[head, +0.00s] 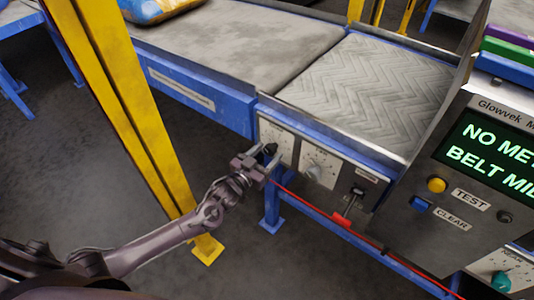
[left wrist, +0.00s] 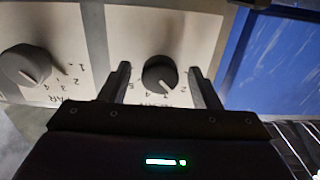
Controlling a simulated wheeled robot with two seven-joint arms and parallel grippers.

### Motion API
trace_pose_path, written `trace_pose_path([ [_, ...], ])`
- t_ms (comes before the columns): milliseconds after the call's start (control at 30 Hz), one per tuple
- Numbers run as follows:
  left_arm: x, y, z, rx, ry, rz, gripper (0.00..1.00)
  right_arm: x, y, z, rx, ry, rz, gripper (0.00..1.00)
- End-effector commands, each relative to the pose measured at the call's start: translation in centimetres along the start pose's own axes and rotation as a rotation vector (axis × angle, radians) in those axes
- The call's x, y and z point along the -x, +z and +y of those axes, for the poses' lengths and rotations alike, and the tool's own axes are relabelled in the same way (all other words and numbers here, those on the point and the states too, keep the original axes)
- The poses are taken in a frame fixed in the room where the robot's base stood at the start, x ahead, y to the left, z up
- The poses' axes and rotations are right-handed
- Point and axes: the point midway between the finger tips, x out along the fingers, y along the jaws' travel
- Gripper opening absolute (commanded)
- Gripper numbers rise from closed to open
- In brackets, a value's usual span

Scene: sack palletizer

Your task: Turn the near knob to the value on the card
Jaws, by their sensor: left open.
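My left gripper (head: 268,156) is open at the front panels below the belt. In the left wrist view its fingers (left wrist: 160,78) stand on either side of a black knob (left wrist: 159,72), with gaps visible. That knob (head: 270,148) is partly hidden by the gripper in the head view. A grey knob (head: 314,171) sits on the panel to its right; it also shows in the left wrist view (left wrist: 25,66), with a number scale and a label ending in "AR". A teal knob (head: 502,281) is at the lower right. I cannot make out a value card. My right gripper is out of view.
A black switch (head: 357,192) and a red handle (head: 341,219) are right of the knobs. A grey console (head: 470,170) with a green-lettered screen stands at the right. A yellow post (head: 135,110) rises beside my left arm. A blue frame (head: 205,105) carries the belt.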

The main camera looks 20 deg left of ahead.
Motion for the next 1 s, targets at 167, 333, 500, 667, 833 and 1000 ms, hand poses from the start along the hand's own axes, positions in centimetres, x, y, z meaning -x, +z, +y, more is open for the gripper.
trace_pose_path([
  [167, -0.54, -0.01, -0.01, 0.0, 0.0, -0.001, 0.57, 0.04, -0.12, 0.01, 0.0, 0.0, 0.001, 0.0],
  [333, -0.5, 0.01, 0.0, 0.0, 0.0, -0.001, 0.56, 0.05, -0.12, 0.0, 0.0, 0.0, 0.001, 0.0],
  [500, -0.49, 0.02, -0.01, 0.0, 0.0, -0.001, 0.33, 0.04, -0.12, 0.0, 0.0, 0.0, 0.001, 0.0],
  [667, -0.48, 0.03, -0.01, 0.0, 0.0, -0.001, 0.13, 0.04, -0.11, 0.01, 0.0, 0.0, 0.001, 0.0],
  [833, -0.47, 0.03, -0.02, -0.008, 0.0, -0.001, 0.13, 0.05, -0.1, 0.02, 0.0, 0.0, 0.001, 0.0],
  [1000, -0.46, 0.04, -0.02, -0.054, 0.0, -0.002, 0.13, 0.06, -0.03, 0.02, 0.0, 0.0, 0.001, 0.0],
])
